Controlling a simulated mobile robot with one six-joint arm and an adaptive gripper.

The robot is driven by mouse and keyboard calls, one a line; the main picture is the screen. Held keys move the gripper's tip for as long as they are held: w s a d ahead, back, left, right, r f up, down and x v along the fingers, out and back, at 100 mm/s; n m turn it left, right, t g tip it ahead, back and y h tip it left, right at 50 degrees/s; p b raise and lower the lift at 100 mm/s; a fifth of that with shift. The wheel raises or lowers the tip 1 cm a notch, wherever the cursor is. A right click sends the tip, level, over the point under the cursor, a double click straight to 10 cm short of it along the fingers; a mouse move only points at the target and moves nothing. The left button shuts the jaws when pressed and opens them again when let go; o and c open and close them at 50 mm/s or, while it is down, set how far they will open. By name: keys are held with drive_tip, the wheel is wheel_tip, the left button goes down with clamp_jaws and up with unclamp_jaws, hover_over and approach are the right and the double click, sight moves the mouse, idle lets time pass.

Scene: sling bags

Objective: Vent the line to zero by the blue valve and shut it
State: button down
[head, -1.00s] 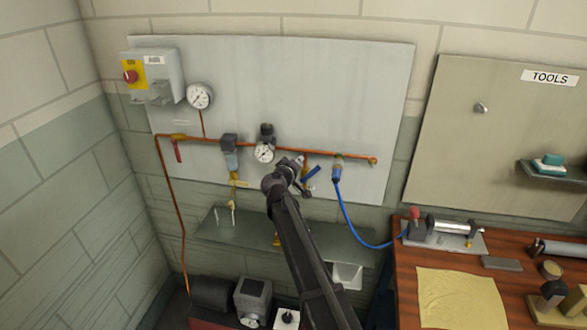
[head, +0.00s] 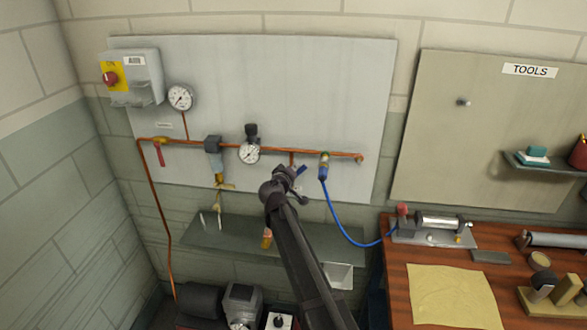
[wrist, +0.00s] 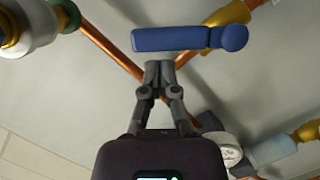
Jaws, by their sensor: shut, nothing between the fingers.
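The blue valve handle (wrist: 180,39) lies nearly level across the top of the wrist view, above my gripper's tips. In the head view its blue end (head: 302,169) shows beside my wrist, below the copper pipe (head: 284,150). My gripper (wrist: 159,68) is shut and empty, its tips just below the handle in the wrist view; I cannot tell whether they touch it. In the head view my wrist hides the gripper and the rest of the valve. The upper gauge (head: 180,97) and the regulator gauge (head: 249,153) are too small to read.
A red-lever valve (head: 160,152) and a filter (head: 214,158) sit left on the pipe. A blue hose (head: 340,218) hangs right of my arm and runs to the bench (head: 400,280). A grey shelf (head: 200,238) juts out below the pipe.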

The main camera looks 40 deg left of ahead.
sight(304, 171)
drive_tip(key=shift+w+d+f+m, duration=0.2)
drive_tip(key=shift+w+d+m, duration=0.15)
drive_tip(key=shift+m, duration=0.25)
idle(0.3)
drive_tip(key=shift+w+d+f+m+g, duration=0.1)
drive_tip(key=shift+d+f+m+g, duration=0.05)
drive_tip(key=shift+d+m+g, duration=0.3)
drive_tip(key=shift+w+d+f+m, duration=0.4)
drive_tip(key=shift+f+m, duration=0.05)
drive_tip(key=shift+m, duration=0.6)
drive_tip(key=f+m+b, duration=0.1)
drive_tip(key=w+d+f+m+g+y+b, duration=0.1)
drive_tip(key=shift+d+f+m+y, duration=0.1)
drive_tip(key=shift+m+y, duration=0.2)
drive_tip(key=shift+m, duration=0.1)
